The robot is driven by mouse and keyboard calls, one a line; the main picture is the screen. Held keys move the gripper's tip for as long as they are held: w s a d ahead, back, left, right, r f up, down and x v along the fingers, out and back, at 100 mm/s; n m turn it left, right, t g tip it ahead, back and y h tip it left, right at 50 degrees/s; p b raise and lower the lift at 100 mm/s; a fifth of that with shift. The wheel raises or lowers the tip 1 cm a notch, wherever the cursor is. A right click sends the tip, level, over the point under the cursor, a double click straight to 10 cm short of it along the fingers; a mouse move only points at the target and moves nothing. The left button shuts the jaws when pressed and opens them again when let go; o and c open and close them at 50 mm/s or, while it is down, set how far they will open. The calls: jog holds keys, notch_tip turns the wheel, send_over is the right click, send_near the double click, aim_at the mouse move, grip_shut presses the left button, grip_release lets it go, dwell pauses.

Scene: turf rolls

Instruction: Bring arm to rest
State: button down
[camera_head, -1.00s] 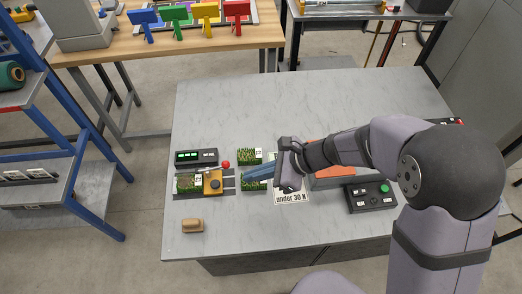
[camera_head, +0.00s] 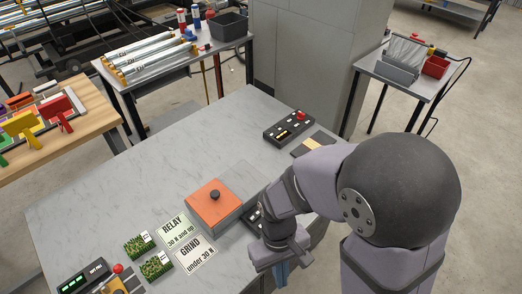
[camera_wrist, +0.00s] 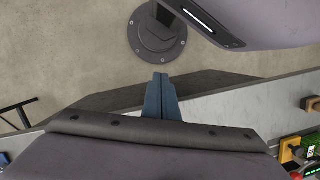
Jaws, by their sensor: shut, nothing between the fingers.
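My gripper (camera_head: 281,279) has blue fingers and hangs at the near edge of the grey table (camera_head: 110,200), right of the sign cards. In the wrist view the two blue fingers (camera_wrist: 160,82) are together with nothing between them. They point over the table edge toward the floor. My arm is bent and reaches in from the right of the head view. It hides part of a dark box behind the wrist.
On the table are an orange-topped box (camera_head: 208,200), a RELAY card (camera_head: 177,230), a GRIND card (camera_head: 194,257) and two turf pieces (camera_head: 139,244), (camera_head: 156,265). A dark button box (camera_head: 289,128) lies farther back. The table's far-left part is clear.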

jog(key=w+d+r+m+t+y, duration=0.1)
jog(key=w+d+r+m, duration=0.15)
jog(key=d, duration=0.25)
jog(key=w+d+r+m+t, duration=0.2)
jog(key=d+r, duration=0.1)
jog(key=d, duration=0.2)
notch_tip(320, 180, down, 15)
jog(key=b, duration=1.5)
jog(key=shift+w+d+m, duration=0.2)
jog(key=shift+m, duration=0.15)
